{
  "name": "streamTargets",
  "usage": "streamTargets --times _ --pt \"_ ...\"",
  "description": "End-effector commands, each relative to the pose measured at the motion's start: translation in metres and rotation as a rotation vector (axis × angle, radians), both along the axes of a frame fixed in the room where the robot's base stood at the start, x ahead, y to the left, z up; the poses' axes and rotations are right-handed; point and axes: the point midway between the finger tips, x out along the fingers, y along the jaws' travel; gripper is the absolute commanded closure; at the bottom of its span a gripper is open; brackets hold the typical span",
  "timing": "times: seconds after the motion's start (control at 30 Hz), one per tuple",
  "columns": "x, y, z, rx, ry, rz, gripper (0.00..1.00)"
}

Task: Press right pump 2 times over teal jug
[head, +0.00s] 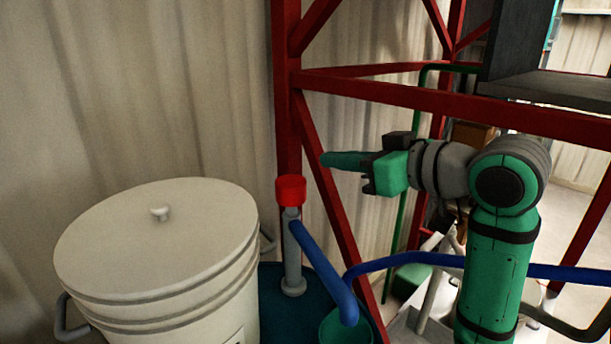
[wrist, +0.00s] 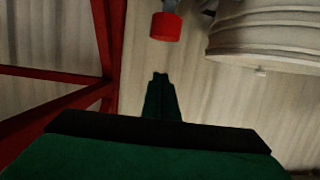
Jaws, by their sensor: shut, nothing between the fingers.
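A pump with a red cap (head: 291,190), grey stem and blue spout (head: 325,270) stands left of my arm. Its spout slopes down to the right, ending over the mouth of a teal jug (head: 333,331), which is cut off by the bottom edge. My gripper (head: 324,160) is shut and empty, pointing left, higher than the red cap and apart from it. The wrist view shows the closed fingers (wrist: 160,80) below the red cap (wrist: 165,27) in the picture, not touching it. No second pump shows clearly.
A large white lidded drum (head: 155,250) stands left of the pump. Red frame posts and beams (head: 430,98) run behind and right of it. A blue pipe (head: 440,259) passes behind my arm. The space above the red cap is clear.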

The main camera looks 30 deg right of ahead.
Motion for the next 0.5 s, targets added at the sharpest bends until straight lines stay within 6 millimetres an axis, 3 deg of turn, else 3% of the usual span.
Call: streamTargets --times 0.33,0.5 --pt "0.001 0.000 0.000 0.001 0.000 0.001 1.00" --pt "0.015 0.003 -0.004 0.001 0.003 0.003 1.00"
